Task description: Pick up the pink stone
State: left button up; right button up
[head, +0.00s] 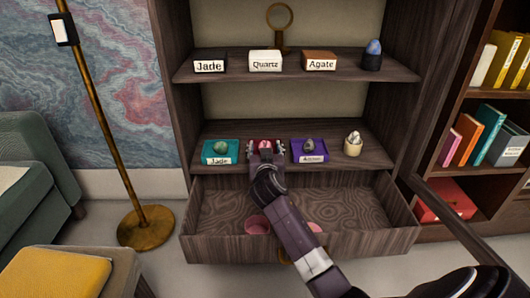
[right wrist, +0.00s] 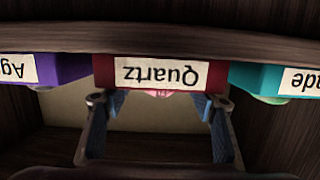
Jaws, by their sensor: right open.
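The pink stone (head: 265,144) sits on a dark red stand on the lower shelf in the head view, partly covered by my right gripper. In the right wrist view, which is upside down, only a small pink part of the stone (right wrist: 158,93) shows past the edge of the red stand (right wrist: 200,73) labelled "Quartz". My right gripper (head: 266,151) is open in front of the stand, with its blue-padded fingers (right wrist: 158,103) apart on either side of the stone. Nothing is held. My left gripper is not in view.
A teal Jade stand (head: 220,159) is at left and a purple stand (head: 311,157) at right, each bearing a stone. A cream cup (head: 353,149) holds another stone. The upper shelf (head: 340,74) hangs above. An open drawer (head: 340,215) with pink bowls juts out below.

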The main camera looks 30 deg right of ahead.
jog(key=shift+w+d+f, duration=0.1)
jog(key=shift+w+d, duration=0.1)
jog(key=shift+w, duration=0.2)
jog(key=shift+c, duration=0.3)
